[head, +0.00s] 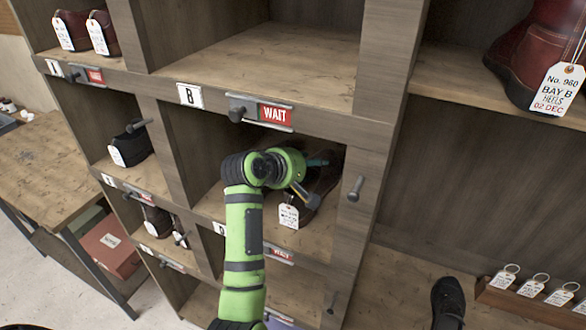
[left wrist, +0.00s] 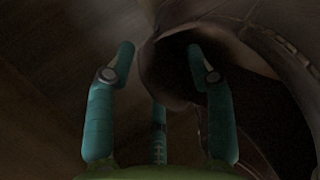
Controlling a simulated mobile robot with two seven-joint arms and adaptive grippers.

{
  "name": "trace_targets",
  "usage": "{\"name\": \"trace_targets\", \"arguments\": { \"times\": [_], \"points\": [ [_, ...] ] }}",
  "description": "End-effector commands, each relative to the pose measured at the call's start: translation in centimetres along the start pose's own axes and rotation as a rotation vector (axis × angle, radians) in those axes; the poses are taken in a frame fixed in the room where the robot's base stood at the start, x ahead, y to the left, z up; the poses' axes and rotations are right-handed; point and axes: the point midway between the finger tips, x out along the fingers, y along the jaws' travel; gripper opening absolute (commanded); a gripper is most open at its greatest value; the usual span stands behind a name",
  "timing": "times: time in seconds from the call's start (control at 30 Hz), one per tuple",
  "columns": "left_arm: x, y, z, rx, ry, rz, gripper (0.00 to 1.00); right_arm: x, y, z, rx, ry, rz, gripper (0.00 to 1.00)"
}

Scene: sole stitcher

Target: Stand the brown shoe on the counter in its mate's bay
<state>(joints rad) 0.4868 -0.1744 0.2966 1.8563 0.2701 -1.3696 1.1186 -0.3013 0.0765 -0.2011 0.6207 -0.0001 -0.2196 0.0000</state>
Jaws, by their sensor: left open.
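My left arm reaches into a middle bay of the shelf, and my left gripper (head: 322,160) is inside it, partly hidden by the wrist. A brown shoe (head: 322,187) with a white tag (head: 289,216) stands in that bay, beside and below the gripper. Whether a second shoe is there is hidden. In the left wrist view the teal fingers of the gripper (left wrist: 161,55) are apart, with the brown shoe's dark opening (left wrist: 190,65) just ahead and to the right. Contact cannot be told. My right gripper is not in view.
The counter (head: 395,290) at lower right holds a dark shoe (head: 448,300) and a rack of tags (head: 530,300). A tagged red-brown boot (head: 535,55) stands on the upper right shelf. The bay marked B (head: 275,65) is empty. Knobs (head: 355,188) stick out from the shelf front.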

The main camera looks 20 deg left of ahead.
Motion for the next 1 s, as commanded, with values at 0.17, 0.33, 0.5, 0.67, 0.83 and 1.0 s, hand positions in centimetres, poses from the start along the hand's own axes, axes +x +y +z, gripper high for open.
{"name": "trace_targets", "arguments": {
  "times": [0.17, 0.33, 0.5, 0.67, 0.83, 1.0],
  "points": [
    [-3.7, -0.2, -0.2, 0.002, 0.004, 0.006, 0.54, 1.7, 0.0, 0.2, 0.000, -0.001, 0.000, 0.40],
    [-6.9, -0.2, -0.1, 0.002, 0.004, 0.005, 0.54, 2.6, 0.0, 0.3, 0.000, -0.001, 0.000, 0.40],
    [-8.8, -0.1, -0.1, 0.000, 0.002, 0.002, 0.54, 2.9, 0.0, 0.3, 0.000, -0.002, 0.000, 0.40],
    [-9.4, 0.0, 0.0, 0.000, 0.001, 0.000, 0.54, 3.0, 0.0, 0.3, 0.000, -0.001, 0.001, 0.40],
    [-9.4, 0.0, 0.0, 0.000, 0.001, 0.000, 0.54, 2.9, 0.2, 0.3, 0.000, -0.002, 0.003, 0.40],
    [-9.3, 0.0, 0.0, 0.000, 0.000, 0.000, 0.54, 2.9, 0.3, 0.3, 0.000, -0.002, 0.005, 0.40]
  ]
}}
